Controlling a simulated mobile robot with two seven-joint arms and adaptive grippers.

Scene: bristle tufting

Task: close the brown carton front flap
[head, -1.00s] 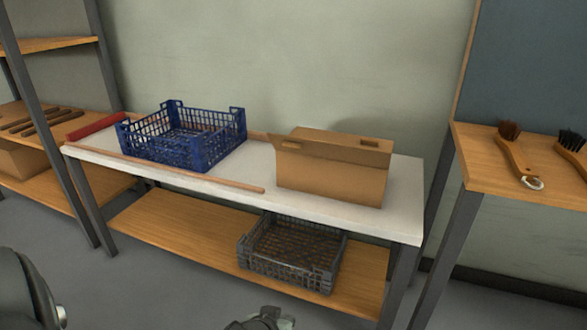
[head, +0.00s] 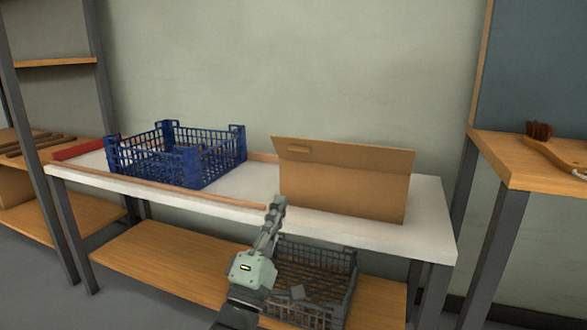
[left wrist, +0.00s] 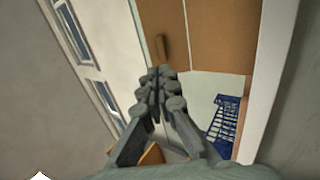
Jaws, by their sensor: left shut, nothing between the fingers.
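The brown carton (head: 345,190) stands on the right part of the white tabletop. Its front flap (head: 350,156) shows as a band along the top with a slot near its left end, and it appears to lean outward, not folded over the opening. The carton's inside is hidden. My left gripper (head: 277,203) points up in front of the carton's lower left corner, near the table's front edge. It is shut and empty, apparently apart from the carton. In the left wrist view the closed fingers (left wrist: 160,75) show below the brown cardboard (left wrist: 215,35). My right gripper is not in view.
A blue crate (head: 152,160) stands on the table's left part; a wooden strip (head: 200,197) runs along the front. A dark crate (head: 340,290) sits on the lower shelf. A brush (head: 545,145) lies on the right shelf. Tabletop between blue crate and carton is clear.

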